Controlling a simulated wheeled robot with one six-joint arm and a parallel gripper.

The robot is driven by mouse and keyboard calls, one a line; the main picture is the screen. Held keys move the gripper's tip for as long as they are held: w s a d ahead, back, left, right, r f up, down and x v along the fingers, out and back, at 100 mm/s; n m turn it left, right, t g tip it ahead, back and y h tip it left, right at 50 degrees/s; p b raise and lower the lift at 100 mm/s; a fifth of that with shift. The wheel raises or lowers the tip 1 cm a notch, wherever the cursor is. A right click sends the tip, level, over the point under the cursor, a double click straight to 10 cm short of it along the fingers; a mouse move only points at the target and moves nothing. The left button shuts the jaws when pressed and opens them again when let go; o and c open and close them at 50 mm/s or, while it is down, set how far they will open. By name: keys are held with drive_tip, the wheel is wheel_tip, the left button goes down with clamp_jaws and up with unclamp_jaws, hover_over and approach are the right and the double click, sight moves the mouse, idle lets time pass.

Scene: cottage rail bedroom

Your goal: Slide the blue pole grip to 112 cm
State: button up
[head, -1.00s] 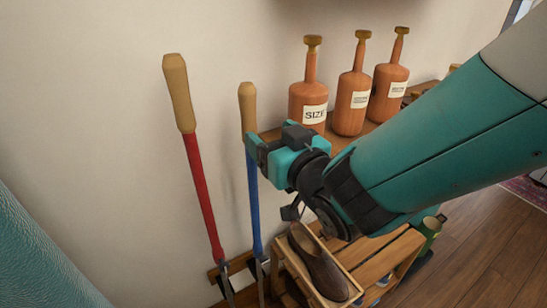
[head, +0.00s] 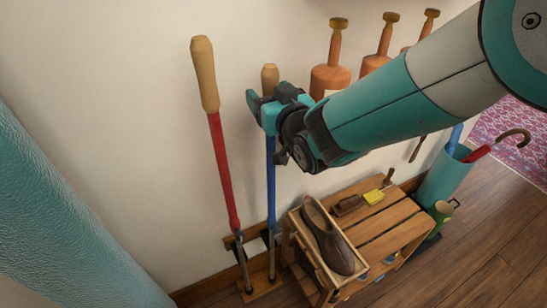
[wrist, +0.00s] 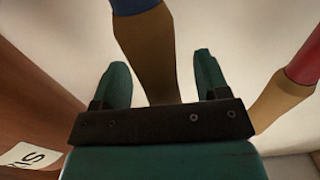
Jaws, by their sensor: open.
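The blue pole (head: 270,185) stands upright against the wall, with its lower end at a wooden rack. Its tan grip (head: 270,76) shows above my gripper in the head view; the lower part of the grip is hidden. My gripper (head: 262,104) is open at the grip's height. In the wrist view the tan grip (wrist: 147,50) lies between the two spread fingers of my gripper (wrist: 162,68), with gaps beside it, and the blue shaft (wrist: 131,4) shows at the top edge. I cannot see any centimetre marks.
A red pole (head: 223,165) with a tan grip stands close on the left. Orange bottle-shaped objects (head: 329,79) are at the right behind my arm. Below are a slatted bench (head: 385,232), a brown shoe (head: 332,240) and a teal umbrella stand (head: 447,180).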

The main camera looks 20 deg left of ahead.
sight(270, 65)
drive_tip(key=shift+c, duration=0.2)
drive_tip(key=c, duration=0.9)
drive_tip(key=shift+r+p, duration=1.4)
drive_tip(key=shift+r, duration=2.15)
drive_tip(key=o, duration=1.1)
drive_tip(key=shift+c, duration=0.2)
drive_tip(key=shift+s+d+f, duration=0.1)
